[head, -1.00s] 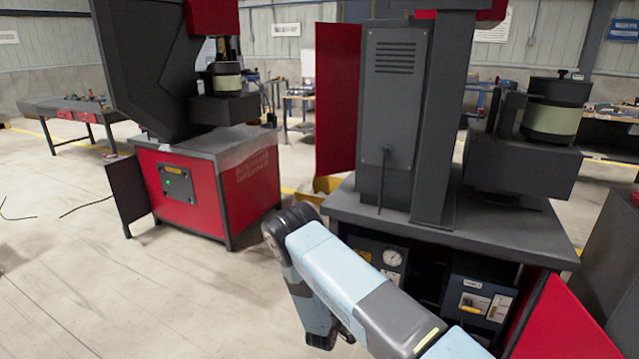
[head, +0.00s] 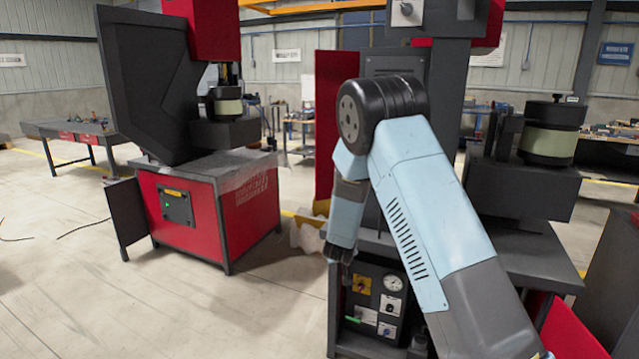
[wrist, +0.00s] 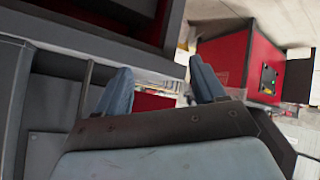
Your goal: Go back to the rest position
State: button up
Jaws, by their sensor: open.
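My gripper (wrist: 160,88) shows in the wrist view with its two blue fingers spread apart. It is open, and nothing is between the fingers. In the head view my arm rises in front of the right-hand machine, bends at a dark joint, and its forearm hangs down. The end of the arm (head: 338,252) is small and dark there, so the fingers cannot be made out. It hangs at the left side of the right-hand machine, above its lower control panel.
The right-hand machine's dark table (head: 525,255) is close behind my arm, with a feeder bowl (head: 550,130) above it. A red-based machine (head: 205,210) stands to the left. A workbench (head: 75,130) is at the far left. The floor (head: 90,290) at front left is clear.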

jog(key=s+d+r+g+y, duration=0.1)
jog(key=s+d+r, duration=0.1)
jog(key=s+r, duration=0.55)
jog(key=s+d+r+m+y, duration=0.1)
jog(key=s+d+r, duration=0.25)
jog(key=r, duration=0.75)
jog(key=s+d+r+g+y, duration=0.1)
jog(key=s+d+r, duration=0.1)
jog(key=s+r, duration=0.6)
jog(key=s+d+r+m, duration=0.1)
jog(key=s+d+r, duration=0.1)
jog(key=s, duration=0.7)
jog(key=s+d+r+g+h, duration=0.1)
jog(key=s+d+r, duration=0.2)
jog(key=s, duration=0.7)
jog(key=s+d+r+m+g, duration=0.1)
jog(key=s+d+r, duration=0.1)
jog(key=s, duration=0.7)
jog(key=shift+s+d+r+m+h, duration=0.2)
jog(key=shift+d+m+h, duration=0.15)
jog(key=shift+d, duration=0.4)
jog(key=shift+c, duration=0.2)
